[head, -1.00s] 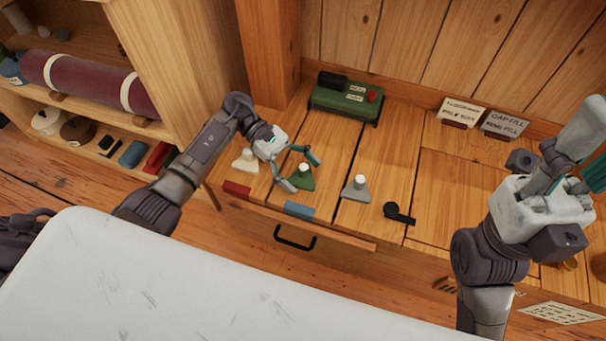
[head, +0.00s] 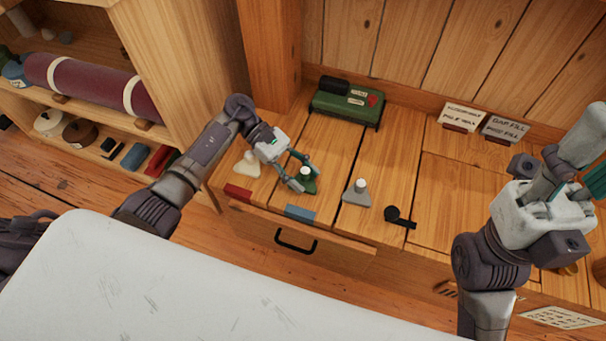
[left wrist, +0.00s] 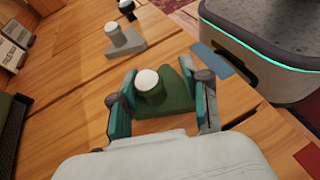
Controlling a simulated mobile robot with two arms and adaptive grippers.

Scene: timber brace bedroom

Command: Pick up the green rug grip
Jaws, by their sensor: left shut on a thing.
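The green rug grip (head: 308,184) has a flat green base and a white round knob. It sits on the wooden bench top. My left gripper (head: 304,178) is shut on it. The left wrist view shows the green rug grip (left wrist: 166,92) between the two teal-padded fingers of my left gripper (left wrist: 162,100), its white knob on top. Part of its base is hidden by the fingers in the head view. My right gripper (head: 573,185) is at the right, above the bench; its fingertips are not clear and I cannot tell its opening.
A cream grip (head: 247,164) stands left of the green one and a grey grip (head: 356,193) right of it. A black piece (head: 399,216) lies further right. A green box (head: 346,105) stands behind. Red (head: 238,192) and blue (head: 300,213) patches mark the front edge.

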